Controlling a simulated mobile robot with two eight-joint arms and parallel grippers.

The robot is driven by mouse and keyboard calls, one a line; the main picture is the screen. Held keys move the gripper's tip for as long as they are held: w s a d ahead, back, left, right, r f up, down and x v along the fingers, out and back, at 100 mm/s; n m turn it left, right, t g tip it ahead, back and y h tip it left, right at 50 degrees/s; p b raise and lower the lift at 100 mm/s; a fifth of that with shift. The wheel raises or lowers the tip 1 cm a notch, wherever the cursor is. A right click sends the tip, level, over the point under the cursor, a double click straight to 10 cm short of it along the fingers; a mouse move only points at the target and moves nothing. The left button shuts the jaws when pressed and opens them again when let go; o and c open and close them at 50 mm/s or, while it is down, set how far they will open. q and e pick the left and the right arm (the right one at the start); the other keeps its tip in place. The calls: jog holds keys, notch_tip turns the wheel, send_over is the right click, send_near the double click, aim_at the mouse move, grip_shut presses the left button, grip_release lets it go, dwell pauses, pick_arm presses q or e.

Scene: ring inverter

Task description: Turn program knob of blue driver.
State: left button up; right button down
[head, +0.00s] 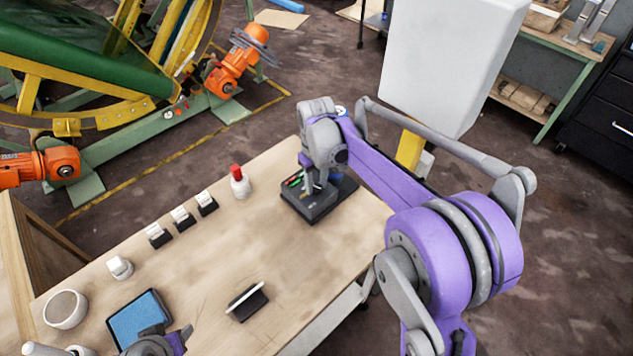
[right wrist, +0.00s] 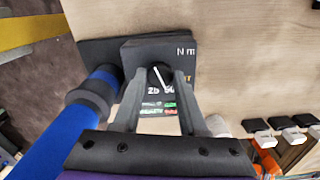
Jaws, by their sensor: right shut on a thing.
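The blue driver's dark station box (head: 328,199) sits near the right end of the wooden table. The blue driver (right wrist: 92,100), with a dark collar, lies beside the box on the left in the right wrist view. The program knob (right wrist: 158,76) is black with a white pointer line, set on the box face between printed marks. My right gripper (right wrist: 155,82) is shut on the knob, one finger on each side; in the head view it comes down over the box. My left gripper (head: 152,342) shows only partly at the bottom edge; its jaws are unclear.
A red-capped white bottle (head: 240,182) and a row of small white-and-black items (head: 182,217) stand along the table's far edge. A blue pad (head: 140,316), a white bowl (head: 65,308) and a black holder (head: 246,301) are nearer. The table between is clear.

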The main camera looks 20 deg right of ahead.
aim_at(317, 187)
jog(key=shift+c, duration=2.3)
grip_release()
jog(key=shift+r, duration=0.1)
notch_tip(317, 187, up, 11)
jog(key=shift+p, duration=0.35)
jog(key=s+a+f+t, duration=0.1)
jog(key=s+f, duration=0.2)
jog(key=s, duration=0.4)
jog(key=s+a+f+m+t, duration=0.1)
jog(key=s+a+f+t, duration=0.1)
jog(key=s, duration=0.6)
jog(key=s+a+f+t, duration=0.2)
jog(key=s+f, duration=0.2)
jog(key=s, duration=0.4)
jog(key=shift+f+m+p, duration=0.3)
jog(key=shift+m, duration=0.1)
